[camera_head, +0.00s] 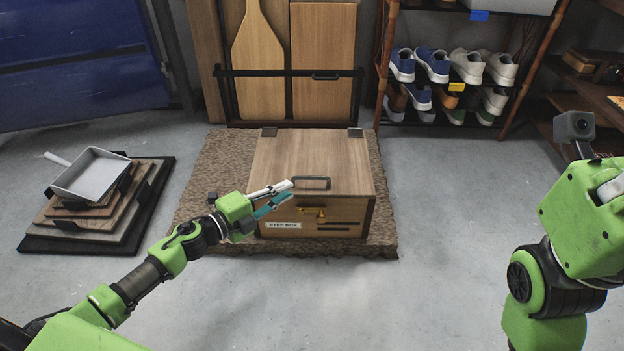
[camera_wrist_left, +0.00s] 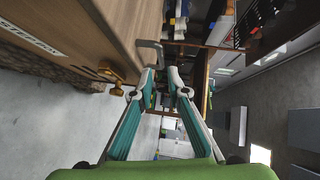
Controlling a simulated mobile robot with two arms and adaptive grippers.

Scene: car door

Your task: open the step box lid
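The wooden step box (camera_head: 345,212) stands on a brown mat, its label "STEP BOX" on the front. Its lid (camera_head: 310,155) is down, with hinges at the back edge. A dark handle (camera_head: 312,183) sits at the lid's front edge; it also shows in the left wrist view (camera_wrist_left: 148,47). A brass latch (camera_head: 318,213) is on the front. My left gripper (camera_head: 291,190) is at the front edge, just left of the handle. Its fingers are apart with a narrow gap, nothing between them. Whether a fingertip touches the handle is unclear. My right gripper's fingers are out of view.
A coarse brown mat (camera_head: 215,185) lies under the box. A grey tray (camera_head: 92,174) rests on stacked boards at left. A shoe rack (camera_head: 455,80) and wooden panels (camera_head: 325,60) stand behind. The floor in front and to the right is clear.

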